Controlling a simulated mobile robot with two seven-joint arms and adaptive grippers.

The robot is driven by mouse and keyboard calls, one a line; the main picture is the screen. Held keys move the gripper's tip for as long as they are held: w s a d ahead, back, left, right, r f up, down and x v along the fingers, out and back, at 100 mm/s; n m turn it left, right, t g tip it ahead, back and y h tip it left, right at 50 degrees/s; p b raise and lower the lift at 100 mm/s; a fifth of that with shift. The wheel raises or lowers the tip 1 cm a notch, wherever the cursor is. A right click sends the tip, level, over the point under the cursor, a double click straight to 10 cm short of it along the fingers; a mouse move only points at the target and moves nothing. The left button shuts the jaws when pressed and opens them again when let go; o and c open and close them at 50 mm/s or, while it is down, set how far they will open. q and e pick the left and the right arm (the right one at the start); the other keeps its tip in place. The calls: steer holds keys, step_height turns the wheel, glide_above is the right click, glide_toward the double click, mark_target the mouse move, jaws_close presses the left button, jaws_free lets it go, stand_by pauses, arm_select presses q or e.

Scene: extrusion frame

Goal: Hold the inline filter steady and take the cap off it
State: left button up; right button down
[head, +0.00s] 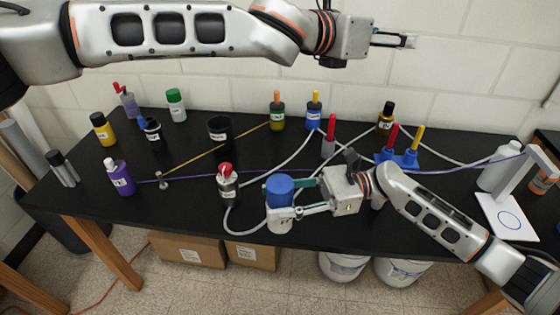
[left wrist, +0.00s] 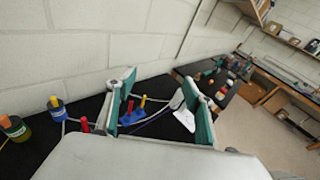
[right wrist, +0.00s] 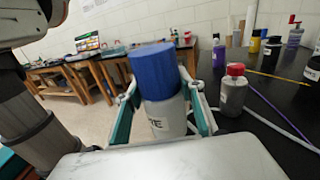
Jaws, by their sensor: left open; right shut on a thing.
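A white cylinder with a blue cap, apparently the inline filter (head: 279,226), is near the table's front edge in the head view. Its wide blue cap (head: 279,190) is on top, and it stands upright. My left gripper (head: 408,41) is open and empty, high above the back of the table, away from the filter.
A red-capped bottle (head: 228,186) stands just left of the filter. White tubing (head: 236,222) loops in front of it. Several bottles line the back, and a blue rack (head: 398,158) with coloured sticks stands right of centre. A white stand (head: 507,215) is at the right end.

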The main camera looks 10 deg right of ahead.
arm_select(q)
steer(key=w+a+f+n+t+y, duration=0.1)
steer(key=w+a+f+n+y, duration=0.3)
steer(key=f+n, duration=0.1)
steer(key=n+g+y, duration=0.3)
steer(key=g+y, duration=0.5)
steer(key=y, duration=0.2)
glide_above(280, 183)
step_height(280, 183, down, 14)
steer(key=shift+r, duration=0.1)
steer(key=shift+s+f, duration=0.1)
steer(key=shift+f, duration=3.85)
